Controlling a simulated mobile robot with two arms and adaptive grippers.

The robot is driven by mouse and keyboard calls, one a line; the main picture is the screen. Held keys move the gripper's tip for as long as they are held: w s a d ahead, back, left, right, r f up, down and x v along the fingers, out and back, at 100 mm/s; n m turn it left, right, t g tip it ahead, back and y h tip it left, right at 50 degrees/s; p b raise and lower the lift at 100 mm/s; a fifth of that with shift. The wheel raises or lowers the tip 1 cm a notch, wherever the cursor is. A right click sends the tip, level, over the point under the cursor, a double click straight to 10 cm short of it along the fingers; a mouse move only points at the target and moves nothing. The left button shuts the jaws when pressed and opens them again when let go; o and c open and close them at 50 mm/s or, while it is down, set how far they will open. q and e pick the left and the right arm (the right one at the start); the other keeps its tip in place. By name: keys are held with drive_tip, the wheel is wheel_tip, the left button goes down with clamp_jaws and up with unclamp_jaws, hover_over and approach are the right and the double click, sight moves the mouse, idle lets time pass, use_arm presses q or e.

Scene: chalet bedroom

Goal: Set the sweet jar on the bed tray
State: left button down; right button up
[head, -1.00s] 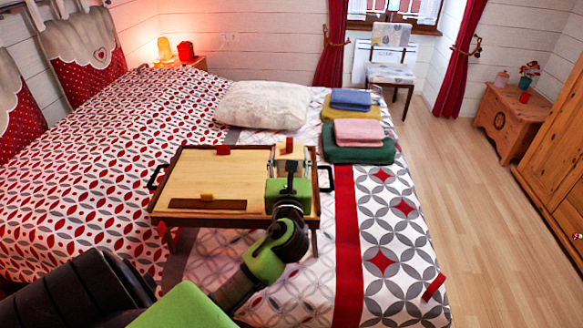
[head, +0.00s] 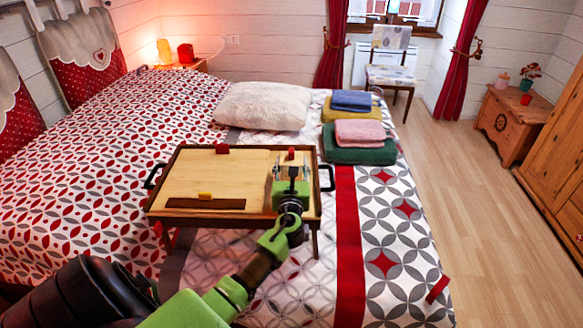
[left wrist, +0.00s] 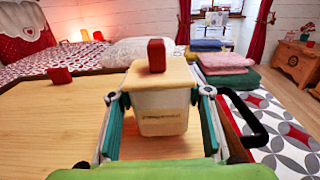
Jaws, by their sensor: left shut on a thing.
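The sweet jar (left wrist: 160,112) is a pale, squarish jar with a wooden lid and a red knob on top. My left gripper (left wrist: 160,120) is shut on it, with one finger on each side of its body. In the head view the left gripper (head: 291,175) and the jar's red knob (head: 291,153) are over the right part of the bed tray (head: 215,174). The tray is a wooden board with dark edges, black side handles and legs, standing on the bed. I cannot tell whether the jar's base touches the tray. My right gripper is out of view.
A red block (head: 221,148) sits at the tray's back edge. A small yellow piece (head: 206,196) lies by a dark strip (head: 180,203) at the front. Folded towels (head: 358,155) lie right of the tray, a white pillow (head: 262,106) behind. The tray's middle is clear.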

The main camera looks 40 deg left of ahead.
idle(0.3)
use_arm(q)
drive_tip(key=shift+f, duration=0.2)
drive_tip(key=c, duration=1.1)
unclamp_jaws()
drive_tip(key=shift+r, duration=0.2)
drive_tip(key=v, duration=1)
drive_tip(key=shift+s+d+f, duration=0.15)
drive_tip(key=shift+s+d, duration=0.05)
drive_tip(key=shift+s, duration=0.1)
drive_tip(key=shift+s+d, duration=0.45)
drive_tip(key=shift+s, duration=0.05)
